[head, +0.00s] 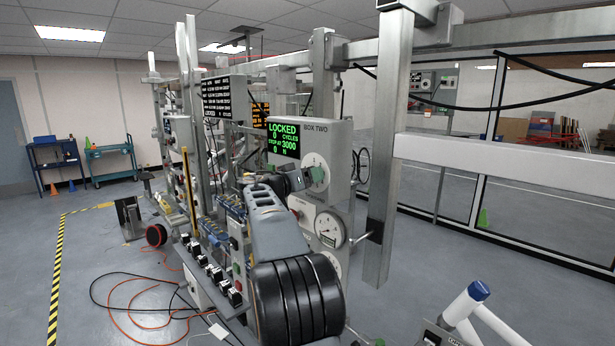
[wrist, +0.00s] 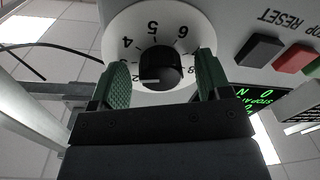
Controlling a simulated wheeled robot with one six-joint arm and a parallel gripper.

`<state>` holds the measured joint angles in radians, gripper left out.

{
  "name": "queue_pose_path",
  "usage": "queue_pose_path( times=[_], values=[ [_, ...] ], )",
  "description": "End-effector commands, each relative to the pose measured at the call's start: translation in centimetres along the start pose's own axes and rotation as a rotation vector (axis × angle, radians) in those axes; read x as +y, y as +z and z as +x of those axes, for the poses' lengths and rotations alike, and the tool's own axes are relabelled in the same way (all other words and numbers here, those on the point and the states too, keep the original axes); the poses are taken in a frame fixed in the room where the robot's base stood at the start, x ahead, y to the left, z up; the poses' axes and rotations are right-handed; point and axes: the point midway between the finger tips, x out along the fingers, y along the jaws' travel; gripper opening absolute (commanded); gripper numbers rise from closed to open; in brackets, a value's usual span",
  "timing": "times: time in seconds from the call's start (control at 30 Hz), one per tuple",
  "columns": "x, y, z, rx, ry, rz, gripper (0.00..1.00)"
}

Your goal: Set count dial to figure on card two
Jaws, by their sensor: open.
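The count dial (wrist: 175,15) is a white disc with black figures on box two (head: 334,133); it also shows in the head view (head: 317,174). In the wrist view its figures appear inverted. Its black knob (wrist: 160,65) has a white pointer line aimed left, towards a partly covered figure that looks like 2. My gripper (wrist: 160,75) is open, with one green-padded finger on each side of the knob and small gaps visible. The fingers hide some figures. Box two's display (head: 283,139) reads LOCKED, 0 cycles, stop at 3000. I cannot make out card two.
Dark and red buttons (wrist: 297,58) sit beside the dial in the wrist view. A round gauge (head: 329,229) is below it in the head view. A metal post (head: 391,140) stands right of box two. Cables (head: 130,300) lie on the floor at left.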

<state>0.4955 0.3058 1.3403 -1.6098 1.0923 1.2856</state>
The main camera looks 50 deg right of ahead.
Motion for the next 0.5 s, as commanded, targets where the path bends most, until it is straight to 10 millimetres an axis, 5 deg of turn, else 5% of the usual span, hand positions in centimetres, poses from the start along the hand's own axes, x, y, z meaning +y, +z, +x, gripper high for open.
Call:
queue_pose_path(
  times=[0.13, 0.5],
  values=[
    [0.01, 0.01, -0.01, 0.000, 0.000, 0.000, 0.70],
    [0.02, -0.01, -0.03, 0.000, 0.000, 0.000, 0.34]
  ],
)
